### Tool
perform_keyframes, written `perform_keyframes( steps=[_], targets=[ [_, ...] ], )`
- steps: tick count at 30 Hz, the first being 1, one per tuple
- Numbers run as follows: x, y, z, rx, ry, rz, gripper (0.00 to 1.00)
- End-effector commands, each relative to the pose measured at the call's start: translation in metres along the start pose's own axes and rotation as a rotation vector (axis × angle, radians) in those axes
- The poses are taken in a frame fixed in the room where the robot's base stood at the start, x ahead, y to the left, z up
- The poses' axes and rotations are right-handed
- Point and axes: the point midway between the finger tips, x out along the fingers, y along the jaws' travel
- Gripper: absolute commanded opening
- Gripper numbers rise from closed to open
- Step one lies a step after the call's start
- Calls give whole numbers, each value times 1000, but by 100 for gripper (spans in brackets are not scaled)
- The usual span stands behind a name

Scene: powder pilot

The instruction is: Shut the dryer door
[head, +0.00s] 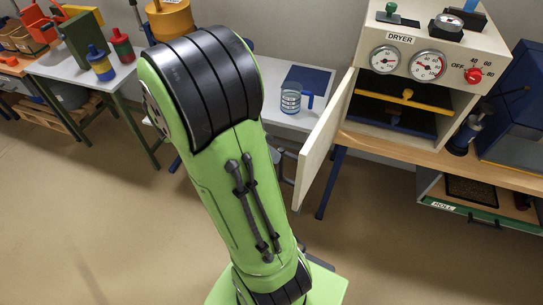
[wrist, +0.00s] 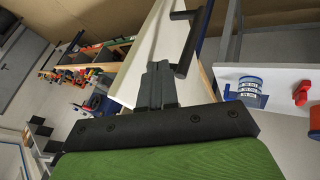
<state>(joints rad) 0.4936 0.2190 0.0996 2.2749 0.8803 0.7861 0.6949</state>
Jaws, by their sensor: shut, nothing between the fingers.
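The dryer (head: 458,44) is a cream box at the upper right of the head view, with two dials and a red knob (head: 473,75). Its door (head: 324,140) stands wide open, hinged at the left and swung out towards me. Two dark trays show inside. In the wrist view the door (wrist: 140,68) is a pale panel with a black bar handle (wrist: 188,45). My gripper (wrist: 158,66) is shut and empty, its fingertips over the door panel beside the handle. I cannot tell whether they touch. In the head view my gripper is hidden by my green arm.
A glass beaker (head: 291,99) stands on the white table left of the dryer; it also shows in the wrist view (wrist: 250,90). A drawer (head: 478,204) marked ROLL is open below the bench. A blue bin (head: 516,105) stands at the right. The floor at left is clear.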

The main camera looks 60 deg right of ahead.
Motion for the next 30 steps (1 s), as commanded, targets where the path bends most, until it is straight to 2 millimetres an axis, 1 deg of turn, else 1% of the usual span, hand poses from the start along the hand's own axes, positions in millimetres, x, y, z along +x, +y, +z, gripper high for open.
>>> perform_keyframes(
  steps=[1,6,9,12,16,30],
  targets=[
    [14,0,2,1,-4,5,0],
    [51,-1,2,-1,-3,5,0],
    [68,-1,2,-1,-4,3,0],
    [78,-1,2,-1,-2,1,0],
    [82,-1,1,-2,-1,-2,0],
    [81,-3,1,-7,2,-4,0]
  ],
)
